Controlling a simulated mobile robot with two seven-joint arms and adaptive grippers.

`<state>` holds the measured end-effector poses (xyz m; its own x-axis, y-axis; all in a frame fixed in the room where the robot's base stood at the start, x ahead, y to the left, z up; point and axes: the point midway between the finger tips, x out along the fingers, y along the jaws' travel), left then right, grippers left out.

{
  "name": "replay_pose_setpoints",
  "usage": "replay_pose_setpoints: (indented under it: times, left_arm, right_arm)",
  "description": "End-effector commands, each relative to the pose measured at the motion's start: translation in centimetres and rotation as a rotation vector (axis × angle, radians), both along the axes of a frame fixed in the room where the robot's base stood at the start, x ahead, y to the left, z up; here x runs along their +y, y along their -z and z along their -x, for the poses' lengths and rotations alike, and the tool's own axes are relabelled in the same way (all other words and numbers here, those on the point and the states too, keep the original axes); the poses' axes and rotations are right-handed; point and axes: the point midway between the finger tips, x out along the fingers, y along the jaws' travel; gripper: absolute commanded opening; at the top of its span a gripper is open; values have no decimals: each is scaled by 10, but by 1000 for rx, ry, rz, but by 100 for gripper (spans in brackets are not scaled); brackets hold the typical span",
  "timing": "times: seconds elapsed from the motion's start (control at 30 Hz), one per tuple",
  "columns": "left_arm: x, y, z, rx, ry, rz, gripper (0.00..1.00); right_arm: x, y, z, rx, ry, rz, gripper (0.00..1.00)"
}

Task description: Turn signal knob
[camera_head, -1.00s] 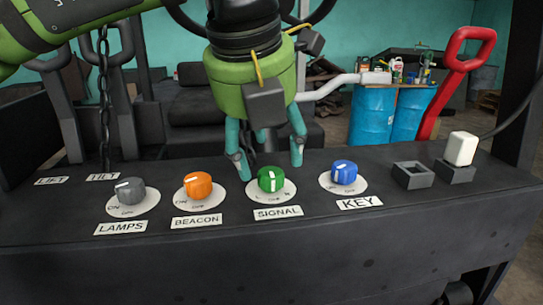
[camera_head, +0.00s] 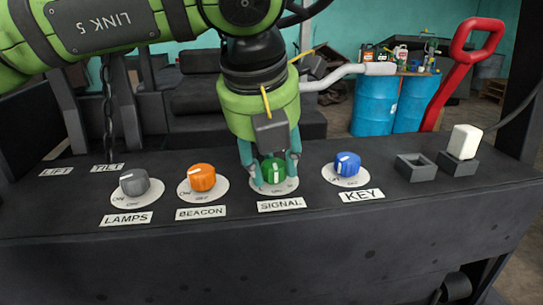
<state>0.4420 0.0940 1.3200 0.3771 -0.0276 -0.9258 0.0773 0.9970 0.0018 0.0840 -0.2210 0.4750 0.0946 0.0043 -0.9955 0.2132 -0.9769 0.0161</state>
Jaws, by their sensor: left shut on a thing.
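The green signal knob (camera_head: 273,171) sits on a white round dial plate on the dark panel, above the SIGNAL label (camera_head: 281,205). Its white pointer line stands about upright in the picture. My left gripper (camera_head: 271,172) comes down from above with its teal fingers on both sides of the knob, shut on it. The fingers hide parts of the knob's sides and of the dial plate. My right gripper is not in view.
The orange beacon knob (camera_head: 202,177) and grey lamps knob (camera_head: 134,182) are to the left. The blue key knob (camera_head: 348,163) is to the right. Farther right are an empty square socket (camera_head: 415,167) and a white block switch (camera_head: 464,141). A red lever (camera_head: 462,70) rises behind.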

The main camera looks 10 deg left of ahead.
Motion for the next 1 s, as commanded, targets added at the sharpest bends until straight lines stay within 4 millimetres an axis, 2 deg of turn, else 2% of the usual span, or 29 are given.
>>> replay_pose_setpoints:
  times: [0.37,0.6,1.0]
  left_arm:
    - [0,-2,-3,-16,140,14,7]
    - [0,-3,-4,-16,340,17,7]
    - [1,-6,-4,-19,645,14,7]
  right_arm:
    - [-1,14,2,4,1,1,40]
    - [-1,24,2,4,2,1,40]
    - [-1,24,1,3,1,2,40]
